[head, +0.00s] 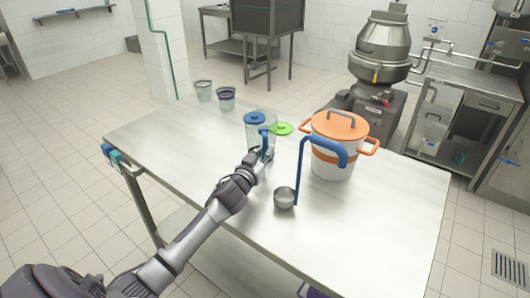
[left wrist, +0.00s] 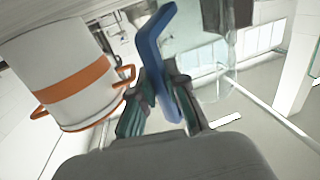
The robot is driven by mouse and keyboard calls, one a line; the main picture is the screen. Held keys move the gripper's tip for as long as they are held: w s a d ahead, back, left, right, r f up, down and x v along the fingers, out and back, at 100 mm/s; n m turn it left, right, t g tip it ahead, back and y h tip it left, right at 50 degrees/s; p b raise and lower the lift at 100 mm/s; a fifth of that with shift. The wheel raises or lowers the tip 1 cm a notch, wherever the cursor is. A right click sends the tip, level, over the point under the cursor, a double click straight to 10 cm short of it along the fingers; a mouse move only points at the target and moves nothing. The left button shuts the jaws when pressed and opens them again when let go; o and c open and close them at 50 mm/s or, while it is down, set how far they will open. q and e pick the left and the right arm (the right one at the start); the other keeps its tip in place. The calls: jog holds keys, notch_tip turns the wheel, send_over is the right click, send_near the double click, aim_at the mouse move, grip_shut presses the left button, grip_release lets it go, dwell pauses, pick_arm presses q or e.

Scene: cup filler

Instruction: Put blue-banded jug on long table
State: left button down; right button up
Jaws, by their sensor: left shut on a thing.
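In the left wrist view the blue handle (left wrist: 153,45) stands between the two fingers (left wrist: 165,108), with the clear jug body behind to the right. I cannot tell whether the jug's base touches the table. My right gripper is not in view.
A white pot with orange lid and band (head: 333,165) stands to the right; it also shows in the left wrist view (left wrist: 65,80). A blue-handled ladle (head: 285,198) is in front of it. A green lid (head: 282,128) is beside the jug. Two cups (head: 226,98) stand at the back left.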

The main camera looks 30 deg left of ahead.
pick_arm(q)
jog(key=c, duration=1.2)
grip_release()
jog(key=shift+r, duration=0.15)
jog(key=s, duration=0.4)
jog(key=s+d, duration=0.1)
jog(key=s, duration=0.7)
jog(key=shift+d+b, duration=0.2)
jog(key=shift+b, duration=0.1)
